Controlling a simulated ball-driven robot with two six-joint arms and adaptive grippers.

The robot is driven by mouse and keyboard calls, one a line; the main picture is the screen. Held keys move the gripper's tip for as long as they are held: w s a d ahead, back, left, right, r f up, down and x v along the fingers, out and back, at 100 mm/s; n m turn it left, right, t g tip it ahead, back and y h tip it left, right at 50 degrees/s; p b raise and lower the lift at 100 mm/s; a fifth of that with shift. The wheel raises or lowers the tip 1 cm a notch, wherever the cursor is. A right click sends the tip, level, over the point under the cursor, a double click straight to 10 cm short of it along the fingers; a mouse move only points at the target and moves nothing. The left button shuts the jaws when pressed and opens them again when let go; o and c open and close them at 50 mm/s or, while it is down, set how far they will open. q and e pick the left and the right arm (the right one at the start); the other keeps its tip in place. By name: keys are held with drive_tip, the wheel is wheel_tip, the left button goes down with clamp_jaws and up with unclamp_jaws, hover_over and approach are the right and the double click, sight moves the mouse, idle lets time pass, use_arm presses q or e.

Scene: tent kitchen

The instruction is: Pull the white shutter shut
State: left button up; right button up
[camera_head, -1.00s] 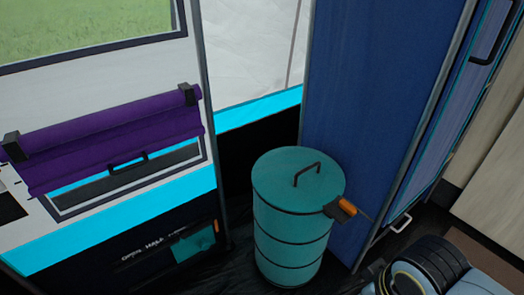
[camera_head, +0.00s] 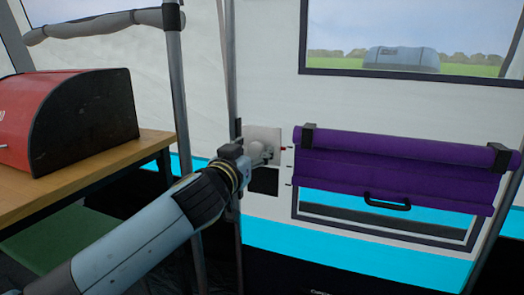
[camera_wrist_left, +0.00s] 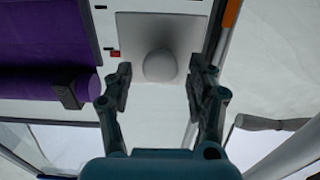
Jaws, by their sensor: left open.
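The white shutter (camera_head: 262,133) is a small pale square plate on the tent wall, with a rounded white knob (camera_head: 260,151). A black square opening (camera_head: 263,181) shows just below the plate. My left gripper (camera_head: 248,157) comes in from the left and stands in front of the knob, partly covering the plate's left side. In the left wrist view the gripper (camera_wrist_left: 160,80) is open, with one finger on each side of the knob (camera_wrist_left: 160,66). I cannot tell whether the fingers touch it. My right gripper is not in view.
A purple roll-up blind (camera_head: 400,170) with a black handle hangs right of the shutter. A small red mark (camera_head: 284,149) sits beside the plate. A wooden table (camera_head: 95,178) with a red box (camera_head: 60,122) stands at the left. A grey pole (camera_head: 180,110) rises near my arm.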

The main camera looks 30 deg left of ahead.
use_arm(q)
drive_tip(key=shift+x, duration=1.1)
clamp_jaws()
